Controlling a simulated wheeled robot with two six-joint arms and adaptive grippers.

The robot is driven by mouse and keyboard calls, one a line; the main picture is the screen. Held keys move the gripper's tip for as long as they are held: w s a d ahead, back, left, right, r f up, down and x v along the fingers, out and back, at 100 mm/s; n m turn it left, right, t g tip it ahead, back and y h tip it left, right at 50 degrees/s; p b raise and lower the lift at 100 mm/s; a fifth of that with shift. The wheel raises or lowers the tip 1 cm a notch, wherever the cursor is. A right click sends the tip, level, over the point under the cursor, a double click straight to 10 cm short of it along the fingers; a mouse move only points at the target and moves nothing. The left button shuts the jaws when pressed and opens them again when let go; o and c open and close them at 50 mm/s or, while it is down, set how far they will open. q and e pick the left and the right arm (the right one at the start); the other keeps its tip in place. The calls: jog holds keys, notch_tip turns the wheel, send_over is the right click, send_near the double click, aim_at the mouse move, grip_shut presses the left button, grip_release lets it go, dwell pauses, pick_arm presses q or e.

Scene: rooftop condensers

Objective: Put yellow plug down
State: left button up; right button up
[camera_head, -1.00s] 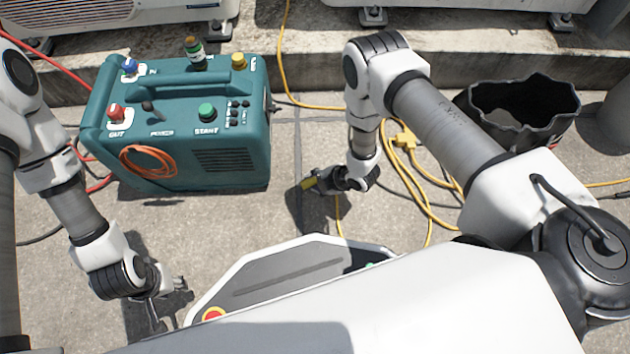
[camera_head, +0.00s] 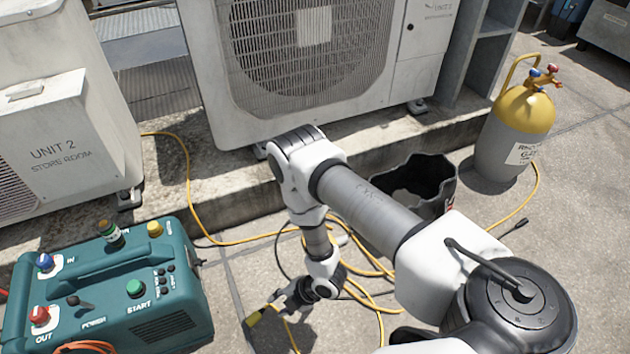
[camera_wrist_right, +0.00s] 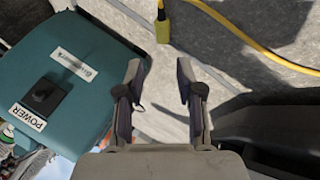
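The yellow plug (camera_head: 256,318) is low in the head view, just left of my right gripper's tips; a yellow cord runs down from near it. In the right wrist view the yellow plug (camera_wrist_right: 162,30) lies beyond the fingertips, with its cord leading up out of the frame. My right gripper (camera_head: 277,303) points down and left near the floor. In the wrist view my right gripper (camera_wrist_right: 160,68) has its fingers apart, with nothing between them but concrete behind. Whether the plug rests fully on the floor is hard to tell. My left gripper is out of view.
A teal machine (camera_head: 170,285) with a START button stands left of the plug. A black bucket (camera_head: 440,170) and a grey-yellow gas cylinder (camera_head: 510,140) stand right. Yellow cable (camera_head: 375,275) coils beside my right arm. A condenser (camera_head: 405,75) stands on the raised ledge behind.

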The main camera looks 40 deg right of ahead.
jog(key=s+d+r+m+g+h, duration=0.3)
jog(key=s+r+m, duration=0.2)
jog(key=s+m, duration=0.45)
jog(key=s+d+r+m+g+h, duration=0.25)
jog(key=s+r+m, duration=0.35)
jog(key=m, duration=0.6)
notch_tip(320, 180, up, 40)
jog(key=p, duration=4)
jog(key=shift+d+r+p, duration=0.2)
jog(key=shift+p, duration=0.1)
jog(key=shift+n, duration=0.25)
